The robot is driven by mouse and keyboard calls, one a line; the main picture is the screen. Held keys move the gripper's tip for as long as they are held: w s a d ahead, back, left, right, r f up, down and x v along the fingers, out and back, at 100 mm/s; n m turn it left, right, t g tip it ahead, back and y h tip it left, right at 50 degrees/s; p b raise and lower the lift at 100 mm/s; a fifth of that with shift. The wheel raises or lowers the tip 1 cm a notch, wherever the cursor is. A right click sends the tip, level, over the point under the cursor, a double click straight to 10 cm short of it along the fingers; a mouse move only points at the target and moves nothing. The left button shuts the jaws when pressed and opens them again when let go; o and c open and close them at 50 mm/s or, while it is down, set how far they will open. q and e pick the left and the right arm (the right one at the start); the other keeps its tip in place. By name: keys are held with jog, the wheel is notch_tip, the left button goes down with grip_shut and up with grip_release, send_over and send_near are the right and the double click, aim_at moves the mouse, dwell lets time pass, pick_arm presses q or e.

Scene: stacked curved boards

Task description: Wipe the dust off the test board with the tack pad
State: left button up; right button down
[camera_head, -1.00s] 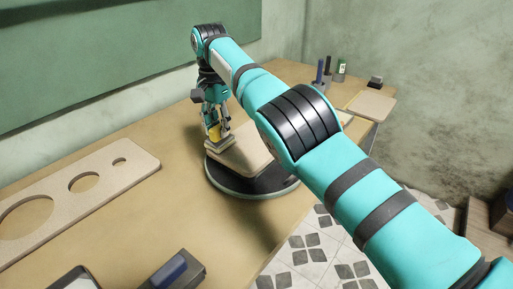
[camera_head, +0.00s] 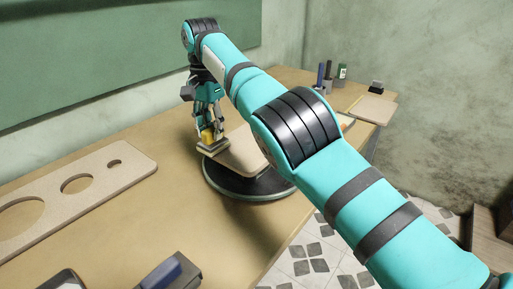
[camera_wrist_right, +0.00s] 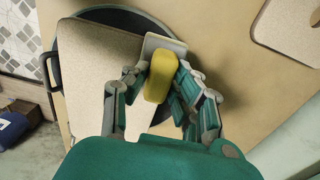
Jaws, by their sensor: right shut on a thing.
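The test board (camera_head: 252,158) is a beige rounded board on a dark round stand (camera_head: 250,192); it fills the left of the wrist view (camera_wrist_right: 100,70). My right gripper (camera_head: 210,122) points down at the board's left end. It is shut on the tack pad (camera_head: 214,148), gripping its yellow handle (camera_wrist_right: 159,76). The pad's pale flat base (camera_wrist_right: 165,43) lies at the board's edge, partly past it in the wrist view. I cannot tell whether it touches the board. No dust is clear at this size. My left gripper is out of view.
A beige panel with round holes (camera_head: 100,180) lies at the left. A dark box with a blue top (camera_head: 170,272) stands at the front. Small bottles (camera_head: 328,76) and another board (camera_head: 372,107) are at the far right. Bare tabletop lies left of the stand.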

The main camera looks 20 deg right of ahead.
jog(key=shift+s+a+f+b, duration=0.15)
jog(key=shift+a+f+b, duration=0.05)
jog(key=shift+b, duration=0.1)
jog(key=shift+s+r, duration=0.15)
jog(key=shift+s, duration=0.05)
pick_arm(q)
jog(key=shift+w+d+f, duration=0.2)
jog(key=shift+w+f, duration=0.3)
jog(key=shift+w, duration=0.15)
pick_arm(e)
jog(key=shift+a, duration=0.1)
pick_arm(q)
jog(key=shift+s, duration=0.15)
pick_arm(e)
jog(key=shift+w+r, duration=0.1)
jog(key=shift+r, duration=0.2)
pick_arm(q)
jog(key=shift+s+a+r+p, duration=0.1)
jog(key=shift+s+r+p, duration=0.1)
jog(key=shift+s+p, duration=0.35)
pick_arm(e)
jog(key=shift+r, duration=0.3)
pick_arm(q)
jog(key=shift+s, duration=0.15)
pick_arm(e)
jog(key=shift+r, duration=0.1)
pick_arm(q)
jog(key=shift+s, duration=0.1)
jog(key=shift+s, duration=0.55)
